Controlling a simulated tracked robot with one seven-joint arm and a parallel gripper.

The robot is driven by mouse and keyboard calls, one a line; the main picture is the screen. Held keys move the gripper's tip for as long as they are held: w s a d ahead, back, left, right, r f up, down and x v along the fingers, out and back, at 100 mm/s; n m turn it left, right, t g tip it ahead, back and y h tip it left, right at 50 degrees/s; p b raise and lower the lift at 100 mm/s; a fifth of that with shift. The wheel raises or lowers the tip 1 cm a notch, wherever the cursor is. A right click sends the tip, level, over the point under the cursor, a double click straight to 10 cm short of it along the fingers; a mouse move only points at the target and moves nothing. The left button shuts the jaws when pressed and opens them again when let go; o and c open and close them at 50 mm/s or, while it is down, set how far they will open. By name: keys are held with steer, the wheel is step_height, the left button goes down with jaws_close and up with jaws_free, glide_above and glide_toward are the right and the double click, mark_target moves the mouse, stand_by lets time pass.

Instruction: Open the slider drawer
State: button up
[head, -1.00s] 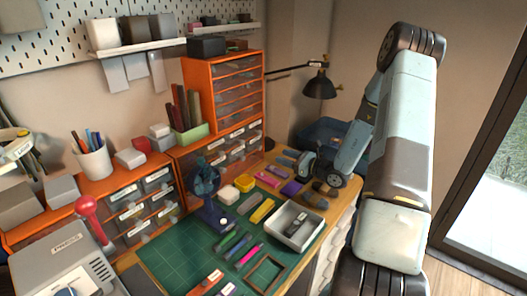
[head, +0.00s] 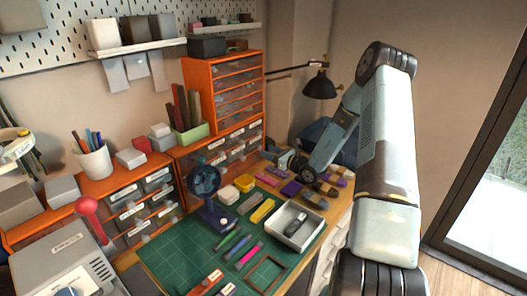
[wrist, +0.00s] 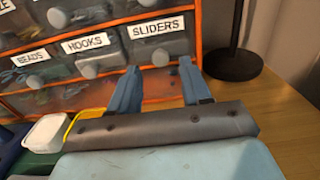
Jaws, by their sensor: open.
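The drawer labelled SLIDERS (wrist: 181,46) is in the wrist view at top centre, at the right end of a row in an orange cabinet. Its front looks flush with the row, so it appears shut. Its round grey knob (wrist: 160,57) shows near the fingertips. My gripper (wrist: 158,67) is open and empty, with its two blue fingers pointing at the drawer, one to each side of the knob. I cannot tell how far the tips are from the drawer front. In the head view, my arm reaches to the cabinet's right end and the gripper is small and partly hidden.
Drawers labelled HOOKS (wrist: 92,62) and BEADS (wrist: 31,77) are left of it. A black lamp base (wrist: 235,65) stands close on the right. A white box (wrist: 46,132) and a yellow box (wrist: 72,122) sit at lower left. A grey tray (head: 294,226) is on the bench.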

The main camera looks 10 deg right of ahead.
mark_target(261, 148)
steer(key=shift+x, duration=1.6)
steer(key=shift+c, duration=0.3)
jaws_close()
